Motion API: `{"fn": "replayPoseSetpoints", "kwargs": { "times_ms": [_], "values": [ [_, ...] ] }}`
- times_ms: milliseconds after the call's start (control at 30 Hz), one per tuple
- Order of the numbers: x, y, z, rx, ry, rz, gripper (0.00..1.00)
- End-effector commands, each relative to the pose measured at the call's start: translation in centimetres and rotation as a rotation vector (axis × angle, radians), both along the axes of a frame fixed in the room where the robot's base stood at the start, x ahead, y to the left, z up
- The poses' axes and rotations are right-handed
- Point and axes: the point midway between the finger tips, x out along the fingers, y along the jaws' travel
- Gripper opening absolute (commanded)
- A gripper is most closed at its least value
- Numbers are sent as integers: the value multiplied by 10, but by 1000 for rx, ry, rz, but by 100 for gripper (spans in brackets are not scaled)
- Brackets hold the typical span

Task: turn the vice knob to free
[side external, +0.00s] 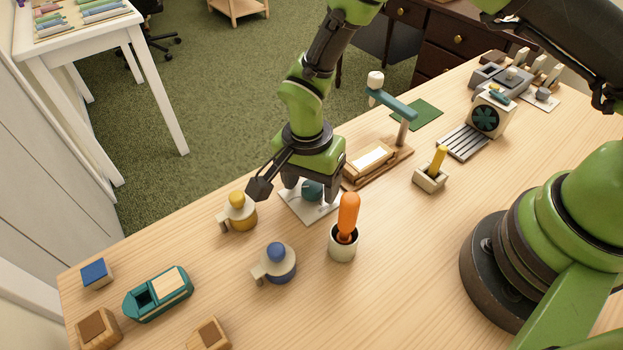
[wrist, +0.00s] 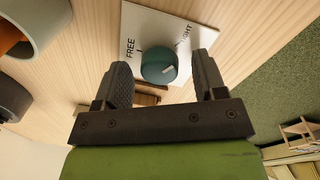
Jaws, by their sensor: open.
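The vice knob is a round teal knob (side external: 312,190) on a white square plate (side external: 300,208) near the table's far edge. The mark points away from the FREE word. My gripper (side external: 312,192) is over the plate, open, its two fingers apart on either side of the knob. In the wrist view my gripper (wrist: 163,72) shows gaps between fingers and knob.
An orange-handled tool stands in a white cup (side external: 343,246) just in front of the plate. A yellow-topped mug (side external: 240,213) and a blue-topped mug (side external: 277,263) stand left. A wooden stand with a teal arm (side external: 395,103) is close behind right.

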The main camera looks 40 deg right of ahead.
Motion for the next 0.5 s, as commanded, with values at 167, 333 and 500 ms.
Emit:
{"fn": "replayPoseSetpoints", "kwargs": {
  "times_ms": [167,333,500],
  "values": [
    [0,0,0,0,0,0,44],
    [0,0,0,0,0,1,15],
    [0,0,0,0,0,10,15]
  ]
}}
